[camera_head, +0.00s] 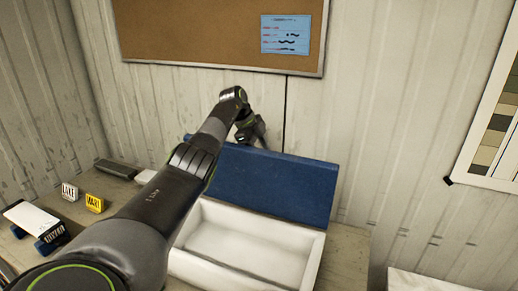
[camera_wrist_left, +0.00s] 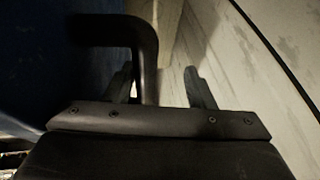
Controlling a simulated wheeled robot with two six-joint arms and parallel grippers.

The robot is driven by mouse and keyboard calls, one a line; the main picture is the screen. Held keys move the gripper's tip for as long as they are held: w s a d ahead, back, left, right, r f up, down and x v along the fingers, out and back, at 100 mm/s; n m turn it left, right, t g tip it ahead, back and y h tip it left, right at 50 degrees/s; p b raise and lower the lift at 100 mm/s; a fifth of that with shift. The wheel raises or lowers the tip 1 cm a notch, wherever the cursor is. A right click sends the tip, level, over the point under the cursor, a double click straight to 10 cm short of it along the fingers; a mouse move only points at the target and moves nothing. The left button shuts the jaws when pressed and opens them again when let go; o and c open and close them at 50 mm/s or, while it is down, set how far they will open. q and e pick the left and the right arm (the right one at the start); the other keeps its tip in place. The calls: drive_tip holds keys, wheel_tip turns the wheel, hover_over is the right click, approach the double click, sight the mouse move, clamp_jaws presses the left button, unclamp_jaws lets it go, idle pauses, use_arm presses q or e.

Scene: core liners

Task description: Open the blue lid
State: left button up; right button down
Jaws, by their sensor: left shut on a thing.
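The blue lid (camera_head: 275,182) stands raised at the back of the white box (camera_head: 312,262), tilted back toward the wall. The box is open toward me and its visible inside is empty. My left arm reaches over the box, and its wrist bends down behind the lid's top edge. In the left wrist view my left gripper (camera_wrist_left: 160,80) is shut on a dark curved handle (camera_wrist_left: 143,38) between its fingers. The blue lid surface (camera_wrist_left: 35,60) lies to the left there. In the head view the lid hides the fingertips and handle. My right gripper is out of view.
The bench holds a yellow label block (camera_head: 95,203), a white label block (camera_head: 69,191) and a white-topped item (camera_head: 32,219) at left. A ribbed wall with a corkboard (camera_head: 200,30) stands close behind the lid. A light surface (camera_head: 420,282) is at lower right.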

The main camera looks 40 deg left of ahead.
use_arm(q)
drive_tip(key=b+v, duration=0.2)
drive_tip(key=v, duration=1.4)
drive_tip(key=shift+w+a+r, duration=0.2)
drive_tip(key=shift+a+r, duration=0.1)
drive_tip(key=shift+a, duration=0.1)
drive_tip(key=shift+w, duration=0.15)
